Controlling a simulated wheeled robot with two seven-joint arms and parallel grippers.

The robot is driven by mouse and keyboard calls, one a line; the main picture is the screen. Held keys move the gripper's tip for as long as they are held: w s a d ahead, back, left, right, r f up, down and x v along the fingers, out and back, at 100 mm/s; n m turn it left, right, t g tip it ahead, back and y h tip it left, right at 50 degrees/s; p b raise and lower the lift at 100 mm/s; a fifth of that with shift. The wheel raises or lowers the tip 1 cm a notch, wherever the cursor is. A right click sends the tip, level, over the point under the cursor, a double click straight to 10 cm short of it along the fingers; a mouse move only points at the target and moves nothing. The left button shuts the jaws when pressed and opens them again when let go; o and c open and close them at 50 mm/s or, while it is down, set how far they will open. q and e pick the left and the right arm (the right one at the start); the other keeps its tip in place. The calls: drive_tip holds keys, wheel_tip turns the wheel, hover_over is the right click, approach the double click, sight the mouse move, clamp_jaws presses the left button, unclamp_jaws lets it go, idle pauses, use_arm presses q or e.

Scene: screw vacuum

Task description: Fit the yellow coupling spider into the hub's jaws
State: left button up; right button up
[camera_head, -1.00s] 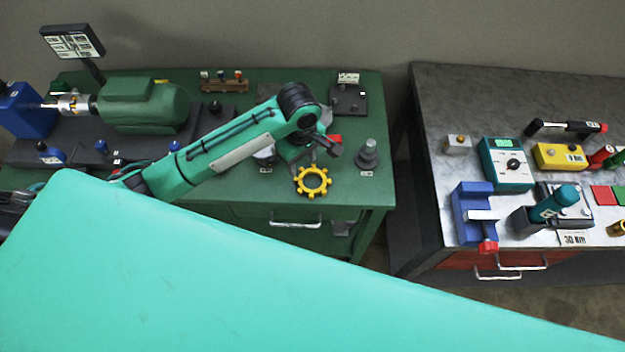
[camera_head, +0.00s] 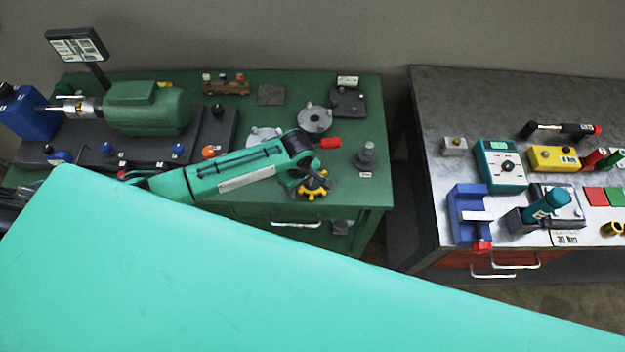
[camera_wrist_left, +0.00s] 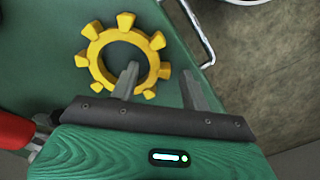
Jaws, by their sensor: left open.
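The yellow coupling spider (camera_head: 313,193), a toothed ring, lies flat near the green bench's front edge, partly hidden by my left gripper (camera_head: 308,183). In the left wrist view the whole spider (camera_wrist_left: 97,62) shows below the open left gripper (camera_wrist_left: 160,75). One finger appears over its central hole and the other outside its rim, with the ring's side between them in the picture. Contact cannot be told. A grey hub with raised jaws (camera_head: 314,118) sits farther back. A second grey lugged part (camera_head: 264,134) is partly behind my left arm. My right gripper is not in view.
A green motor (camera_head: 146,108) stands on a dark base at the left. A dark stepped post (camera_head: 367,157) and a red-handled item (camera_head: 330,143) are near the gripper. A drawer handle (camera_head: 296,224) is below the bench edge. A grey bench (camera_head: 500,100) with tools stands right.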

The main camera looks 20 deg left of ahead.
use_arm(q)
clamp_jaws()
drive_tip(key=shift+r, duration=0.1)
